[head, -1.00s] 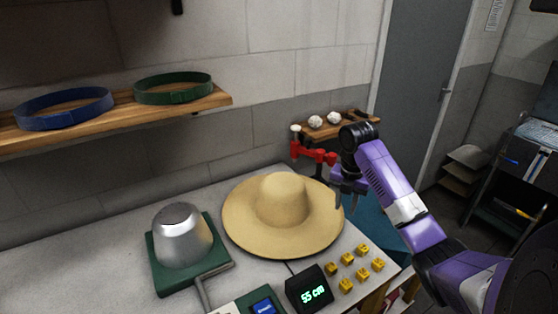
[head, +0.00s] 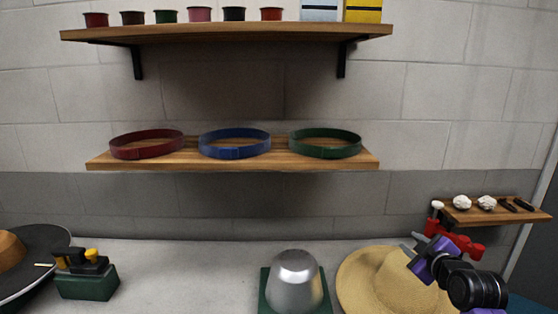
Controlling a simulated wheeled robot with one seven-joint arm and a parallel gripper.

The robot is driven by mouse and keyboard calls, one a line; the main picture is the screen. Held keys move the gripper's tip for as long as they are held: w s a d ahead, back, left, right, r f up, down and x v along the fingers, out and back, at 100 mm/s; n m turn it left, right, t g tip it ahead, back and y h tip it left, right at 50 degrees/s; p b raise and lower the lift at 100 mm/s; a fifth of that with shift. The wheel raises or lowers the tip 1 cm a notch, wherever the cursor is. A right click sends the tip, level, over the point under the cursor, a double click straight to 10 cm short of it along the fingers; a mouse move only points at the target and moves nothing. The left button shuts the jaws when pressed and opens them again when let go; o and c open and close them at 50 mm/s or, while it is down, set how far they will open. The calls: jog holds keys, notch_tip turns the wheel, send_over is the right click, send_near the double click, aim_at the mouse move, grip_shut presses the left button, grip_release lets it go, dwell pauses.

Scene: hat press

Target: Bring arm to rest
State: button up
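My gripper (head: 411,243) is at the lower right in the head view, above and in front of the straw hat (head: 368,278). Its two grey fingers show as separate prongs with nothing between them. The purple wrist and a black joint of my arm hide the hat's right side. The hat lies on the pale worktop, its lower part cut off by the frame edge.
A silver dome (head: 296,280) on a green base stands left of the hat. A dark hat (head: 38,262) and a green block (head: 87,280) are at the far left. Red clamp (head: 452,240) sits behind my gripper. Shelf (head: 235,153) holds three bands; the worktop's middle-left (head: 185,275) is clear.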

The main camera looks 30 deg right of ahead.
jog(key=s+a+f+m+t+h, duration=0.1)
jog(key=s+a+m+t, duration=0.3)
jog(key=a, duration=0.8)
jog(key=s+a+f+m, duration=0.15)
jog(key=a+m, duration=0.35)
jog(key=a, duration=0.8)
jog(key=s+a+f+n+y, duration=0.1)
jog(key=s+a+n+y, duration=0.1)
jog(key=s+a, duration=0.4)
jog(key=s+a+f+n+y, duration=0.1)
jog(key=s+a+y, duration=0.3)
jog(key=s, duration=0.6)
jog(key=s+a+f+n+g+y, duration=0.1)
jog(key=s+a+n+y, duration=0.2)
jog(key=s+a, duration=0.5)
jog(key=shift+s+a+f+b, duration=0.3)
jog(key=shift+s+a+f, duration=0.05)
jog(key=shift+a, duration=0.25)
jog(key=shift+d, duration=0.1)
